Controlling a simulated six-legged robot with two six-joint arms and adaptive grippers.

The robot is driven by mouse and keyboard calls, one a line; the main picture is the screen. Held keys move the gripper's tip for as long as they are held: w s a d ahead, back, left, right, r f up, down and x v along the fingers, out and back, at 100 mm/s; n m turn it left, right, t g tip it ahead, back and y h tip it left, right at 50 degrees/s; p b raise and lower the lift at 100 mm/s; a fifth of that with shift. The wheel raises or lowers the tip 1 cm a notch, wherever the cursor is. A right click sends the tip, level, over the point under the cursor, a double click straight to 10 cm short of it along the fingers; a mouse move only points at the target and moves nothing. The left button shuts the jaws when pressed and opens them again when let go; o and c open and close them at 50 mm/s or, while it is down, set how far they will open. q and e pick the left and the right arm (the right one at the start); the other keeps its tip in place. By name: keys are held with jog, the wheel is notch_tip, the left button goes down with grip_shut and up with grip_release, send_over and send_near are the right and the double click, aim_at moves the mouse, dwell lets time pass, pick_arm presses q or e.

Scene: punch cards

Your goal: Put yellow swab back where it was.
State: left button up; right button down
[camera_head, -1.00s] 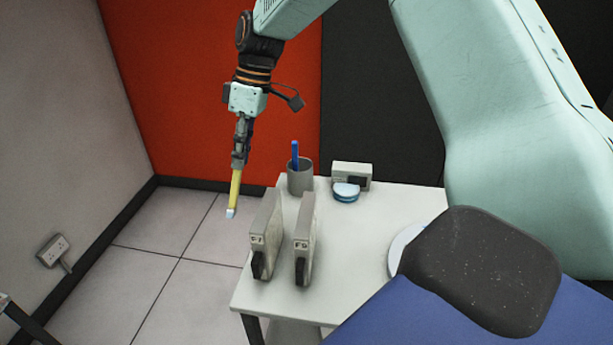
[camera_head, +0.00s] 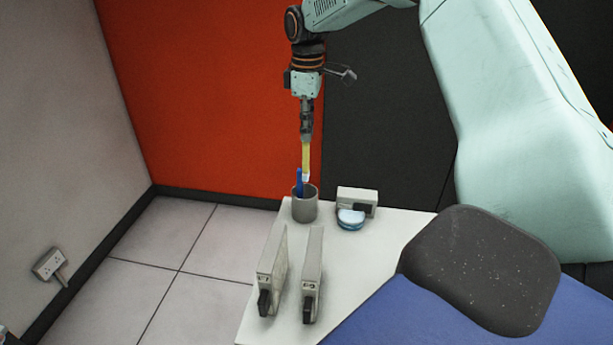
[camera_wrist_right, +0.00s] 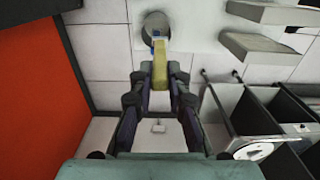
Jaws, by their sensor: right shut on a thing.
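The yellow swab (camera_head: 306,157) hangs upright with its pale tip down, held in my right gripper (camera_head: 306,137). Its tip is at or just above the mouth of the grey cup (camera_head: 305,209); I cannot tell whether it is inside the rim. A blue swab (camera_head: 298,182) stands in the cup, just left of the yellow one. In the right wrist view the yellow swab (camera_wrist_right: 159,68) sits between the closed fingers and points toward the cup (camera_wrist_right: 151,23). My left gripper is not in view.
The cup stands at the back left of the white table (camera_head: 345,265). A small grey box (camera_head: 357,197) and a round blue-and-white item (camera_head: 350,219) are to its right. Two upright grey cartridges (camera_head: 272,265) (camera_head: 313,268) stand in front. A dark cushion (camera_head: 480,270) is at the right.

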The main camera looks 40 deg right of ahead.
aim_at(308, 172)
notch_tip(308, 172, down, 9)
jog(key=shift+s+d+r, duration=0.1)
jog(key=shift+d+r, duration=0.05)
notch_tip(308, 172, down, 4)
jog(key=shift+d+f, duration=0.1)
jog(key=shift+d, duration=0.05)
jog(key=c, duration=1.7)
grip_release()
jog(key=shift+d+f, duration=0.1)
jog(key=shift+d, duration=0.05)
jog(key=o, duration=0.3)
jog(key=shift+w+d+f, duration=0.15)
jog(key=shift+w+d, duration=0.05)
jog(key=shift+d, duration=0.1)
jog(key=shift+o, duration=0.5)
jog(key=shift+s+a+r, duration=0.15)
jog(key=shift+a+r, duration=0.15)
jog(key=shift+a, duration=0.05)
notch_tip(308, 172, up, 11)
jog(key=shift+f, duration=0.15)
jog(key=shift+d+r, duration=0.3)
jog(key=shift+r, duration=0.4)
